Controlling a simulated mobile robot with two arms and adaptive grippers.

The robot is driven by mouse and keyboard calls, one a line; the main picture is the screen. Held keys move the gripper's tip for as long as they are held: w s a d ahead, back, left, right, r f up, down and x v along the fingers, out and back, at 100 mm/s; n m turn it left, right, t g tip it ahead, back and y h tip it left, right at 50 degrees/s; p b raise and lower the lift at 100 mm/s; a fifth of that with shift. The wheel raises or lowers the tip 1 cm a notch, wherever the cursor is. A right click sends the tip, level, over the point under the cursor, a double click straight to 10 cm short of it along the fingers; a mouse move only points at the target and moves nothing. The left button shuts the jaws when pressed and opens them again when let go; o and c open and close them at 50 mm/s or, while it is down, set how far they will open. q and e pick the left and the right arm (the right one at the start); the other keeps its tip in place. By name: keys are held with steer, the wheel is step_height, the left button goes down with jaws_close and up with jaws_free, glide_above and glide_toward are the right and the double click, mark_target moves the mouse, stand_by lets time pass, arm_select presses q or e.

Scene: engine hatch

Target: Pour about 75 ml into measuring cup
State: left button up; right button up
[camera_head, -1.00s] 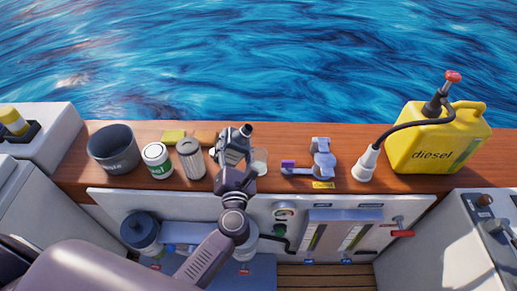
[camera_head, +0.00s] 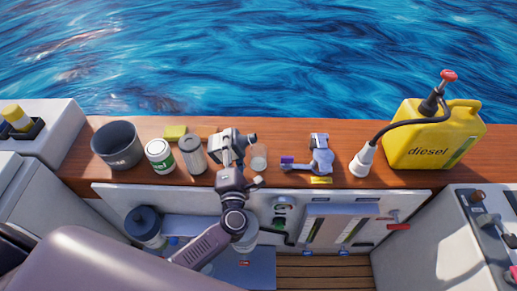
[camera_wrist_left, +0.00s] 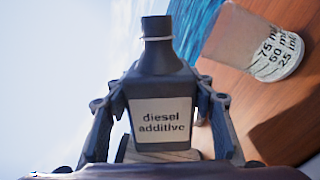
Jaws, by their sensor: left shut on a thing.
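My left gripper (camera_head: 228,152) is shut on a dark bottle (camera_head: 240,139) above the wooden ledge. The bottle lies tipped to the right, its neck pointing toward the measuring cup (camera_head: 259,157). In the left wrist view the bottle (camera_wrist_left: 160,80) sits between both fingers, with a label reading "diesel additive" and its black neck open-ended, no cap visible. The clear measuring cup (camera_wrist_left: 265,40) with 25, 50 and 75 ml marks stands beside the neck, apart from it. I cannot make out a stream or the liquid level. My right gripper is not in view.
A dark bucket (camera_head: 117,147), a white-green can (camera_head: 160,156) and a grey filter (camera_head: 193,155) stand left of the gripper.

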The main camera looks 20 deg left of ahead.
arm_select(q)
steer(key=shift+f+m+p, duration=0.2)
steer(key=shift+m+p, duration=0.25)
steer(key=shift+m, duration=0.45)
steer(key=shift+m, duration=0.3)
steer(key=shift+r+m+p, duration=0.55)
steer(key=shift+m+p, duration=0.45)
steer(key=shift+p, duration=0.5)
stand_by(0.5)
steer(key=shift+d+r+m+p, duration=0.1)
steer(key=shift+r+m+p, duration=0.35)
steer(key=shift+m+p, duration=0.4)
stand_by(1.4)
step_height(320, 180, down, 3)
steer(key=n+b, duration=0.3)
steer(key=b, duration=0.2)
steer(key=shift+a+r+n, duration=0.2)
steer(key=shift+n, duration=0.35)
steer(key=shift+r, duration=0.3)
steer(key=shift+s, duration=0.1)
